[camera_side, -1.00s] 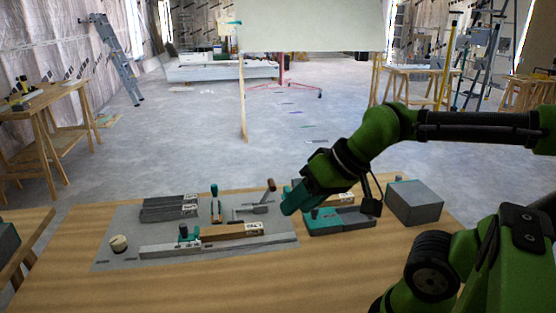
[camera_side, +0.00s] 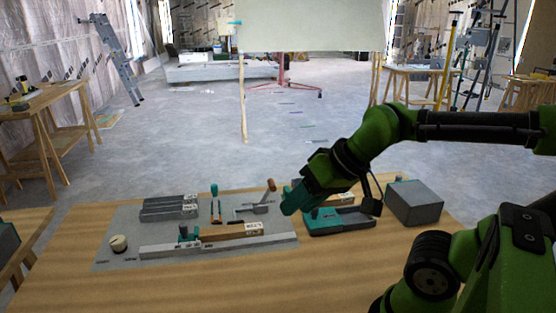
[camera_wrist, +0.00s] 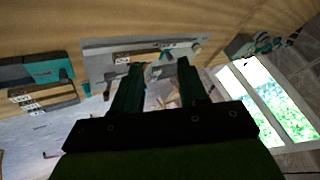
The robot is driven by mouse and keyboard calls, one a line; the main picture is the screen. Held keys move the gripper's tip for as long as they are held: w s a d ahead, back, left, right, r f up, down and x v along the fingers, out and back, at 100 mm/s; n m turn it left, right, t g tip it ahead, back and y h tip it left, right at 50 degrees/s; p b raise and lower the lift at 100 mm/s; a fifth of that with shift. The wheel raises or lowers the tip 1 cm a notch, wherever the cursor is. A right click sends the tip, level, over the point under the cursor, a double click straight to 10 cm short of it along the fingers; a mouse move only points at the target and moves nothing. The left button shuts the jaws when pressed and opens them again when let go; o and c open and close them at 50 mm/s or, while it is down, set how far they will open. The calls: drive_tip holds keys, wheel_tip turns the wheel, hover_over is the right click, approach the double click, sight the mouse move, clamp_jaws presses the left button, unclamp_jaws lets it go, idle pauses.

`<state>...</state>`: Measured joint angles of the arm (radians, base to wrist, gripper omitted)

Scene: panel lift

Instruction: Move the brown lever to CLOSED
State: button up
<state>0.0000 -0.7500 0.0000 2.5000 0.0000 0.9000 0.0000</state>
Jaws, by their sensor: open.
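The brown lever (camera_side: 270,186) has a rounded brown knob on a tilted metal arm. It rises from a small grey bracket (camera_side: 252,210) on the grey panel (camera_side: 120,220). My gripper (camera_side: 289,207) is just right of the lever in the side view, apart from it as far as I can tell. In the wrist view my gripper (camera_wrist: 160,65) has its two dark green fingers spread, with nothing clearly held between them. The lever cannot be made out surely in the wrist view. Any CLOSED label is too small to read.
A teal-handled lever (camera_side: 214,190) stands left of the brown one. A grey rail with a teal slide (camera_side: 185,233) runs along the panel front, and a cream knob (camera_side: 118,243) sits front left. A teal-and-grey fixture (camera_side: 340,222) and grey box (camera_side: 414,203) lie right. The front table is clear.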

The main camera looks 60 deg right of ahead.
idle(0.3)
drive_tip(key=shift+o, duration=1.3)
drive_tip(key=shift+d, duration=0.1)
drive_tip(key=o, duration=0.4)
drive_tip(key=shift+w+d+f+m+g+h, duration=0.15)
drive_tip(key=shift+w+d+f+m+g, duration=0.15)
drive_tip(key=shift+w+d+f, duration=0.2)
drive_tip(key=shift+w+d+f+m+g+h, duration=0.15)
drive_tip(key=shift+w+d+f+m+g, duration=0.15)
drive_tip(key=shift+d, duration=0.3)
drive_tip(key=m+g+y, duration=0.2)
drive_tip(key=m+g, duration=0.1)
drive_tip(key=m, duration=1.9)
approach(271, 182)
drive_tip(key=x, duration=1.2)
drive_tip(key=shift+f, duration=0.1)
